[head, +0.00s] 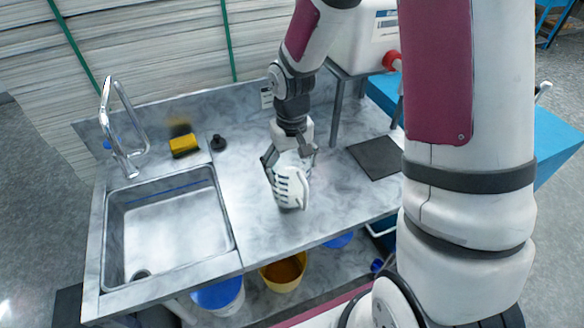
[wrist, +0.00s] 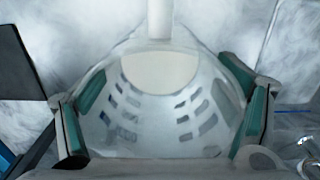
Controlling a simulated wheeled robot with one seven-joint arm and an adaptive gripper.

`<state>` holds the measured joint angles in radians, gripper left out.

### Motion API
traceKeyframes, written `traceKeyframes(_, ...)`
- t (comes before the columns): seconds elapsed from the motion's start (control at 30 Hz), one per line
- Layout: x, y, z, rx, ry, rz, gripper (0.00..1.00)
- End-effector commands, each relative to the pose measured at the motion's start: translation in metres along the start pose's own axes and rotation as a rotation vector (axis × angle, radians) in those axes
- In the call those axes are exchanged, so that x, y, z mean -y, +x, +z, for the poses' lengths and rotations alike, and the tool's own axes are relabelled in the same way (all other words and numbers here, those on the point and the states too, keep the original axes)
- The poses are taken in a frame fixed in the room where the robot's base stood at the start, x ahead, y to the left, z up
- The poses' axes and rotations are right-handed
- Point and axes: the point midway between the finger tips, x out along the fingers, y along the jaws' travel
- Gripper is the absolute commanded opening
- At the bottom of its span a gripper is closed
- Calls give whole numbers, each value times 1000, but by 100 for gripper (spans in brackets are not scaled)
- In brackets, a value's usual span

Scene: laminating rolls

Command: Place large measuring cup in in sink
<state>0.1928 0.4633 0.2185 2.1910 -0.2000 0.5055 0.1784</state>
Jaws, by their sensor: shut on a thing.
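The large measuring cup (head: 291,187) is white and translucent with dark scale marks and a handle. It is upright on or just above the counter, right of the sink; I cannot tell whether it touches the surface. My gripper (head: 289,163) is shut on it from above, a finger on each side. In the wrist view the cup (wrist: 160,115) fills the middle between the two green-padded fingers of my gripper (wrist: 162,120), its handle toward the top. The steel sink (head: 222,205) is at the left of the counter, its basin empty.
A chrome faucet (head: 120,135) stands behind the sink. A yellow sponge (head: 184,145) and a black stopper (head: 218,143) lie at the back. A dark mat (head: 376,158) lies to the right. A white container (head: 362,40) stands on a raised stand. Buckets (head: 284,274) are under the counter.

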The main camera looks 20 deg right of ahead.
Motion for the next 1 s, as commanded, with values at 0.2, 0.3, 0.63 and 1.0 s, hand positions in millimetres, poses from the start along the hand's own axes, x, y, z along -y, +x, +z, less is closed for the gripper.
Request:
traceKeyframes(0.2,0,9,0,-3,0,0,23)
traceKeyframes(0.3,0,9,0,-3,0,0,23)
traceKeyframes(0.63,0,12,0,-2,0,0,100)
traceKeyframes(1.0,0,5,0,-3,1,0,100)
